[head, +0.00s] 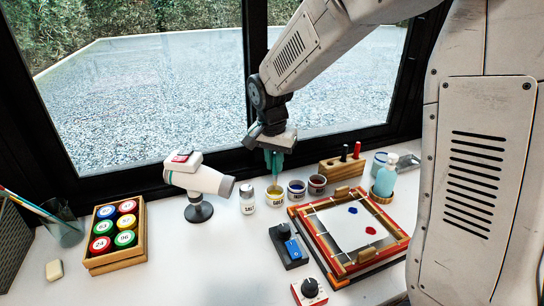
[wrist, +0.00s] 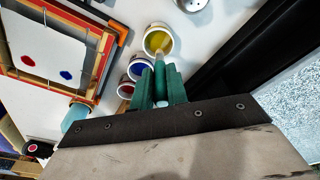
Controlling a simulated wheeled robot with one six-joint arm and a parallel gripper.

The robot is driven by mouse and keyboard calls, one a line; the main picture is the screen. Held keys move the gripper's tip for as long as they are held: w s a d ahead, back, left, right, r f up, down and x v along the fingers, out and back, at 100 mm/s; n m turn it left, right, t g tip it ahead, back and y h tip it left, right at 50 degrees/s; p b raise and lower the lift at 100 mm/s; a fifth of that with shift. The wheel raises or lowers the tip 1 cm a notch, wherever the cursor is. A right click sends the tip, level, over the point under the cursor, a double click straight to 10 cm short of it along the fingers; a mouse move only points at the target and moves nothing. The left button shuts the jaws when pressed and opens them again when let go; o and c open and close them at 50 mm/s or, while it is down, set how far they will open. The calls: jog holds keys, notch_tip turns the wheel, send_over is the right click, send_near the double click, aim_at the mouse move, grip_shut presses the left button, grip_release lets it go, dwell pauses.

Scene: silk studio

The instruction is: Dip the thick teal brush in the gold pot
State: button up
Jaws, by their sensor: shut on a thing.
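My gripper (head: 274,158) has teal fingers and is shut on the thick teal brush (head: 275,181), which points down. In the head view, the brush is directly above the gold pot (head: 275,198), with its lower end at or inside the pot's mouth. In the wrist view, the brush (wrist: 160,72) sits between the fingers of my gripper (wrist: 160,80), and its pale lower part overlaps the near rim of the gold pot (wrist: 158,37). The pot holds yellow-gold paint. The tip is hard to make out, so I cannot tell how deep it is.
A blue pot (head: 297,189) and a dark red pot (head: 317,184) stand close on the right. A salt jar (head: 247,199) and a white dryer (head: 200,180) stand left. A framed silk (head: 330,232) lies front right, beside a blue-switch box (head: 288,247). A jar crate (head: 118,258) is farther left.

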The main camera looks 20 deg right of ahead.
aim_at(274, 170)
jog(key=shift+f, duration=2.45)
jog(key=shift+r, duration=0.1)
notch_tip(274, 170, up, 6)
jog(key=shift+f, duration=0.2)
jog(key=shift+r, duration=0.4)
